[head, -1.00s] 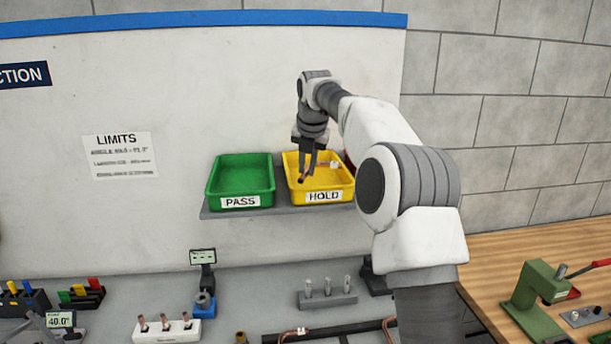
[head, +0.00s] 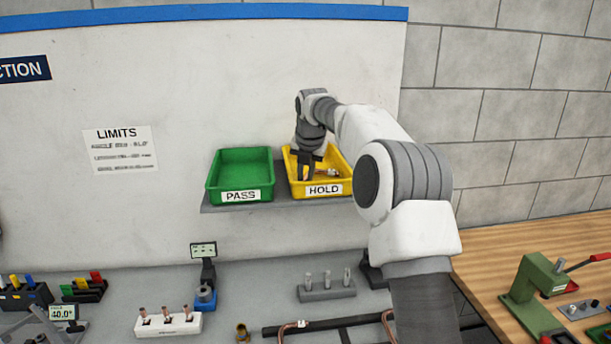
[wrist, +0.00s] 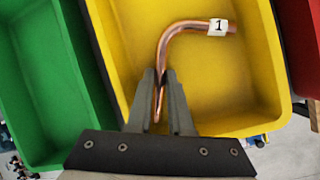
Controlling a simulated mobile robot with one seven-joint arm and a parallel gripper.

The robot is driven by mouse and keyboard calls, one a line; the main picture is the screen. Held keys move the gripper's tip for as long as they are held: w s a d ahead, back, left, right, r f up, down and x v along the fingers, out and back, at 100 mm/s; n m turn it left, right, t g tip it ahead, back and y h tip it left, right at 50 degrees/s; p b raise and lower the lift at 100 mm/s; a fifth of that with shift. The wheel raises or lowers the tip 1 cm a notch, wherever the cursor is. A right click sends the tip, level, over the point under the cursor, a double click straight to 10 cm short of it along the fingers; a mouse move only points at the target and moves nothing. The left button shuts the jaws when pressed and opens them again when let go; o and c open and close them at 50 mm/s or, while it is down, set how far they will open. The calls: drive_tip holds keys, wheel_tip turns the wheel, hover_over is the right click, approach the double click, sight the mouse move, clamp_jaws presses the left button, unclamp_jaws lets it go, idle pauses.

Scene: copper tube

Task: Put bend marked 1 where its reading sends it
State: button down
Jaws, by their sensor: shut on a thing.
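The bend marked 1 (wrist: 183,34) is a copper tube with a white tag, seen in the wrist view inside the yellow HOLD tray (wrist: 250,114). My gripper (wrist: 160,82) is shut on its straight leg. In the head view my gripper (head: 306,176) is down in the HOLD tray (head: 345,190), and the bend (head: 330,173) shows at its right. Whether the bend touches the tray floor I cannot tell. The green PASS tray (head: 212,180) stands to the left and looks empty. The LIMITS sheet (head: 121,150) hangs on the wall; its small print is unreadable.
Both trays sit on a grey shelf (head: 220,208). A red tray edge (wrist: 302,45) shows to the right in the wrist view. Below are a white stand (head: 168,324), a grey post block (head: 326,291), a display reading 40.0 (head: 63,312) and another copper bend (head: 285,331).

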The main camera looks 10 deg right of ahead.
drive_tip(key=shift+s+f, duration=0.25)
drive_tip(key=shift+f, duration=0.65)
drive_tip(key=c, duration=1.1)
unclamp_jaws()
drive_tip(key=shift+f, duration=0.1)
drive_tip(key=shift+r, duration=0.3)
drive_tip(key=w+r+v, duration=0.1)
drive_tip(key=v, duration=1.1)
drive_tip(key=s+a+r+m, duration=0.1)
drive_tip(key=s+r+m, duration=0.2)
drive_tip(key=s+m, duration=0.45)
drive_tip(key=s+d+f+m, duration=0.1)
drive_tip(key=s+f+m, duration=0.3)
drive_tip(key=s+m, duration=0.75)
drive_tip(key=s+d+f+m, duration=0.1)
drive_tip(key=s+f+m, duration=0.35)
drive_tip(key=s, duration=1.15)
drive_tip(key=s+d+f+m+b, duration=0.1)
drive_tip(key=s+f+m+b, duration=0.4)
drive_tip(key=f, duration=0.5)
drive_tip(key=shift+s+m, duration=1.1)
drive_tip(key=shift+m, duration=0.15)
